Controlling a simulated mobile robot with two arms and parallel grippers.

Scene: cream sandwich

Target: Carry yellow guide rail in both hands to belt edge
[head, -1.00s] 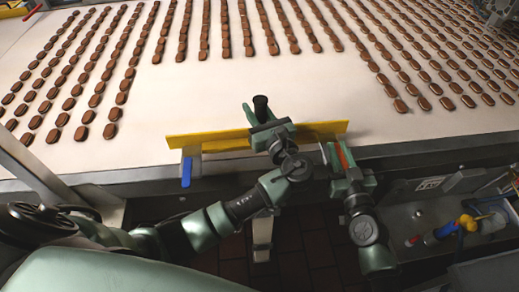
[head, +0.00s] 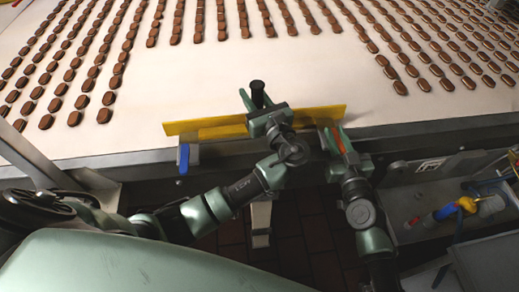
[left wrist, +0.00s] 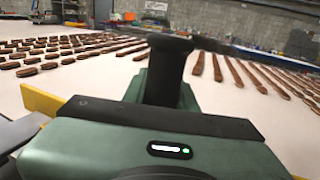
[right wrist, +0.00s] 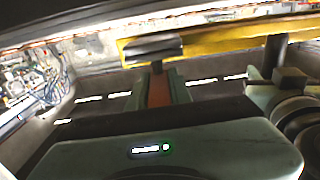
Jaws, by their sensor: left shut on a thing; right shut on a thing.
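The long yellow guide rail (head: 215,127) lies along the near edge of the pale belt (head: 215,80), roughly parallel to it. It also shows in the left wrist view (left wrist: 45,101) and the right wrist view (right wrist: 220,42). My left gripper (head: 257,100) is shut around a dark upright post (left wrist: 165,70) at the rail's middle. My right gripper (head: 335,140) is shut near the rail's right end, with a red-orange part (right wrist: 158,90) between its fingers. The exact grip there is partly hidden. I cannot tell whether the rail touches the belt.
Rows of brown biscuits (head: 105,115) cover the far and side parts of the belt; the belt just beyond the rail is bare. A blue lever (head: 183,158) hangs below the rail's left end. A tray with tools (head: 440,212) is at the right.

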